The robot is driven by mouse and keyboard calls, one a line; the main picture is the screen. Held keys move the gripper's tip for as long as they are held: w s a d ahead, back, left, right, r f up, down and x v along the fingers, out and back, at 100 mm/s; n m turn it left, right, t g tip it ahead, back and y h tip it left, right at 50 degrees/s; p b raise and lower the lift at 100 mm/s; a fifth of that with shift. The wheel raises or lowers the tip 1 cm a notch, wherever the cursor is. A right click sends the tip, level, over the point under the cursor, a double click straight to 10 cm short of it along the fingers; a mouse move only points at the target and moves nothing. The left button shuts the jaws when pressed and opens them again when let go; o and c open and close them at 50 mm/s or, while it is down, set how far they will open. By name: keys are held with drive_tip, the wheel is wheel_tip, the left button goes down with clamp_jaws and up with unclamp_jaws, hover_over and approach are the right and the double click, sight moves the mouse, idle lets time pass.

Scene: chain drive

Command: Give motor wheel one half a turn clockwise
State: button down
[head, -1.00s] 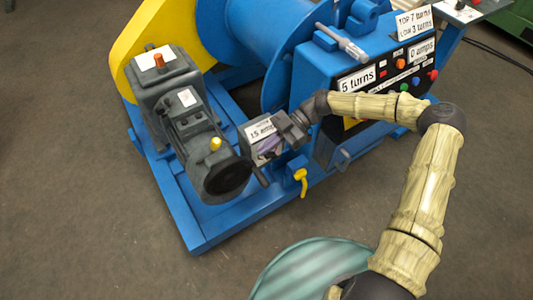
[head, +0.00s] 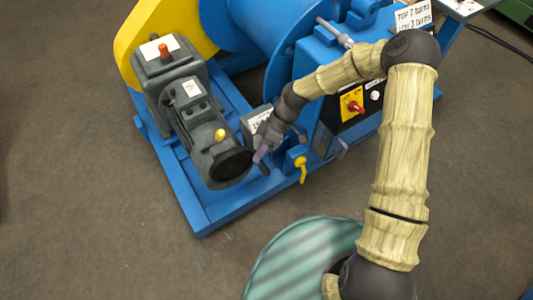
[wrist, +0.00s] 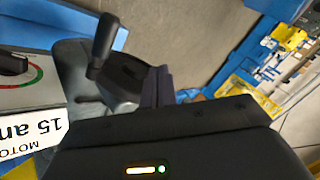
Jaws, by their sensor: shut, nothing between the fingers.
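The motor wheel (head: 231,166) is the dark round disc on the near end of the grey motor (head: 196,112) in the head view. In the wrist view the wheel (wrist: 126,76) carries a black crank handle (wrist: 104,42) that sticks out, left of my fingers. My gripper (head: 261,154) is just right of the wheel in the head view, its purple fingers pointing down-left. In the wrist view my gripper (wrist: 157,86) is shut and empty, its fingertips close to the wheel's edge. I cannot tell whether they touch it. My gripper body hides the wheel's lower part there.
A labelled box with a black dial (wrist: 14,64) stands beside the motor. A yellow valve lever (head: 301,168) is right of my gripper. The blue frame (head: 207,219) runs beneath the motor, and the blue control cabinet (head: 311,62) is behind my forearm.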

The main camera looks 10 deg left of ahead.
wheel_tip(320, 180, up, 3)
drive_tip(key=d+m+t+h+p, duration=0.1)
drive_tip(key=m+t+h+p, duration=0.1)
drive_tip(key=m+p, duration=0.15)
wheel_tip(320, 180, up, 4)
drive_tip(key=m+t+h+p, duration=0.1)
drive_tip(key=m+t+p, duration=0.15)
drive_tip(key=m, duration=0.35)
hover_over(265, 167)
drive_tip(key=w+d, duration=0.2)
drive_tip(key=w, duration=0.1)
drive_tip(key=shift+s+d+t+b, duration=0.25)
drive_tip(key=shift+t+b, duration=0.1)
drive_tip(key=shift+t, duration=0.1)
drive_tip(key=f, duration=0.4)
drive_tip(key=s+a+f, duration=0.1)
drive_tip(key=f, duration=0.4)
drive_tip(key=s+a+f, duration=0.1)
drive_tip(key=f, duration=0.3)
drive_tip(key=shift+f, duration=0.4)
drive_tip(key=shift+a+f, duration=0.1)
